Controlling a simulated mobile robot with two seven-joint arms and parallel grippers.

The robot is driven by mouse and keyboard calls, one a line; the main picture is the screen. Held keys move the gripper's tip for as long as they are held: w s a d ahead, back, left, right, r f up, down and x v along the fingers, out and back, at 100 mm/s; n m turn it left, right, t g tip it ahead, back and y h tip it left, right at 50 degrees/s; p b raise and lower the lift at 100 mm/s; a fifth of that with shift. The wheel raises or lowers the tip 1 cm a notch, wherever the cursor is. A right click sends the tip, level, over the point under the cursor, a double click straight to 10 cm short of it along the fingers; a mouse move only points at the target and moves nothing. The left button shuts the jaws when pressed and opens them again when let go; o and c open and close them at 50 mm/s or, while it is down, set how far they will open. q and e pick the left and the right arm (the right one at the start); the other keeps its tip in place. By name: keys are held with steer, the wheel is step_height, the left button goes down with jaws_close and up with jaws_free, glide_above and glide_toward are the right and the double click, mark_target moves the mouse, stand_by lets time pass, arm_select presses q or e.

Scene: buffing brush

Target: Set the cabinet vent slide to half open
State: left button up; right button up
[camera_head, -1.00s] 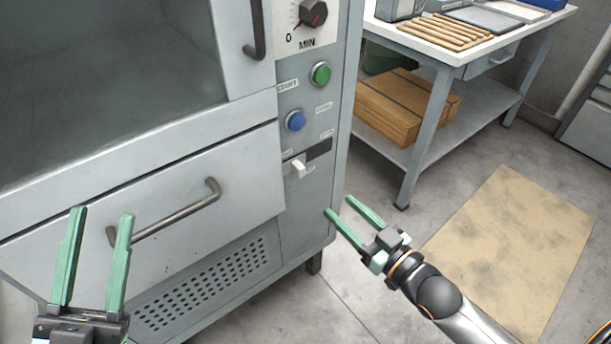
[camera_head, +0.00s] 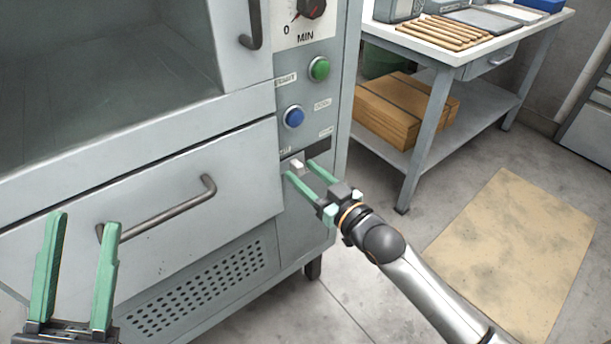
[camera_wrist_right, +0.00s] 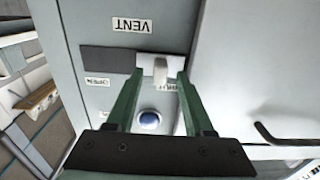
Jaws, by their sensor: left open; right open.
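The white vent slide knob (camera_head: 296,165) is on the cabinet's control panel below the blue button, at the left end of its dark slot (camera_head: 319,156). In the right wrist view, upside down relative to the head view, the knob (camera_wrist_right: 160,66) shows at the right end of the dark slot (camera_wrist_right: 105,60). My right gripper (camera_head: 301,168) is open, its green fingertips on either side of the knob, with visible gaps. Contact with the panel cannot be told. My left gripper (camera_head: 83,221) is open and empty in front of the drawer.
The blue button (camera_head: 293,117) and green button (camera_head: 319,69) sit above the slot. A drawer handle (camera_head: 160,210) and a perforated grille (camera_head: 200,288) are to the left. A workbench (camera_head: 450,60) stands at the right. The floor between is clear.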

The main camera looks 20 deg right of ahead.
steer(key=shift+w, duration=0.1)
steer(key=shift+c, duration=0.3)
jaws_close()
stand_by(1.1)
